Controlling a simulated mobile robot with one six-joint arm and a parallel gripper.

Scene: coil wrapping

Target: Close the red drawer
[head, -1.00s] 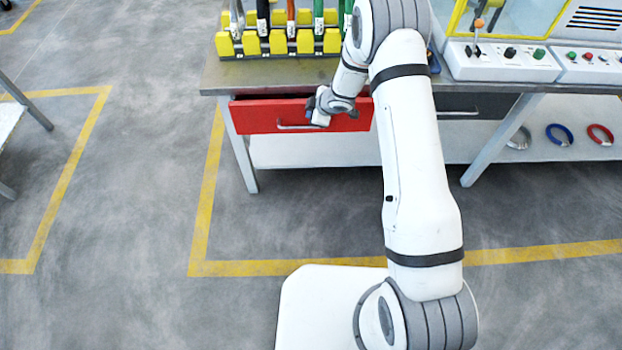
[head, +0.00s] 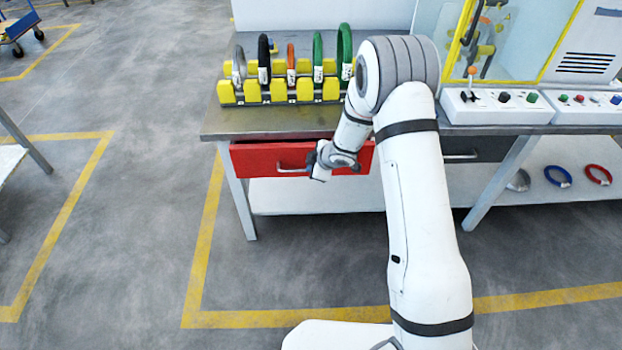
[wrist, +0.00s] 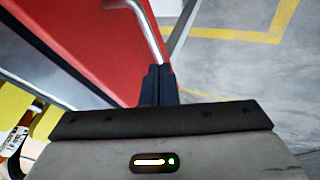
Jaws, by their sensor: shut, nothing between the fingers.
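The red drawer (head: 258,158) sits under the left part of the workbench top, its front facing me. A dark gap shows between its top edge and the bench top, and I cannot tell exactly how far out it stands. Its metal handle (head: 291,170) is partly hidden by my gripper. My gripper (head: 312,160) is at the drawer front, by the right part of the handle. In the wrist view the shut, empty fingers (wrist: 158,85) are close to the red front (wrist: 95,45) and the handle (wrist: 148,30); contact is unclear.
The workbench top (head: 225,120) carries a yellow rack (head: 278,92) with several coils. A grey drawer (head: 485,148) is to the right, behind my arm. Control boxes (head: 500,105) stand on the right. Coils lie on the lower shelf (head: 320,195).

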